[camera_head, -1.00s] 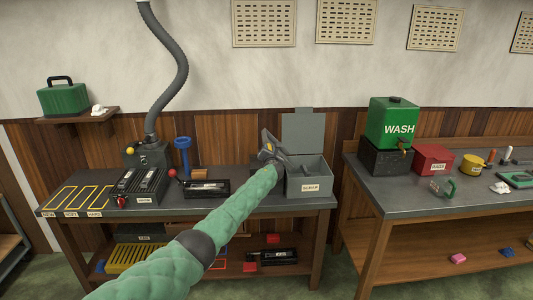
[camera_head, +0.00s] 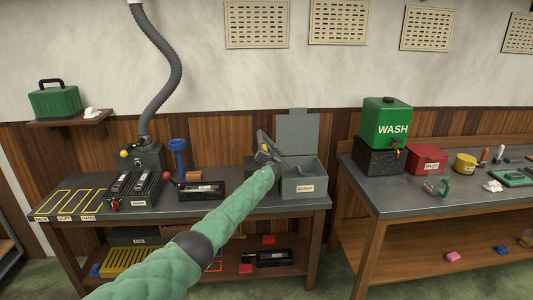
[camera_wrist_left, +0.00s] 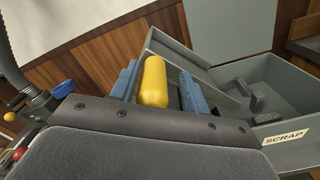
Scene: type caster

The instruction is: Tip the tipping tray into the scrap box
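The scrap box (camera_head: 303,186) is a grey open box labelled SCRAP on the left bench, its lid raised behind. In the left wrist view, the scrap box (camera_wrist_left: 286,138) holds a few dark blocks. The grey tipping tray (camera_wrist_left: 178,48) stands beside it, partly hidden behind my gripper; I cannot tell its exact tilt. Its yellow handle (camera_wrist_left: 153,82) lies between the blue fingers of my left gripper (camera_wrist_left: 159,88). A gap shows on the handle's right side, so the fingers look open around it. The left gripper (camera_head: 266,150) is left of the box. My right gripper is not in view.
A black machine with a hose (camera_head: 146,157), a dark mould (camera_head: 201,190) and a blue funnel-like stand (camera_head: 178,158) are on the left bench. A green WASH tank (camera_head: 388,122) and red box (camera_head: 427,159) stand on the right bench. A gap separates the benches.

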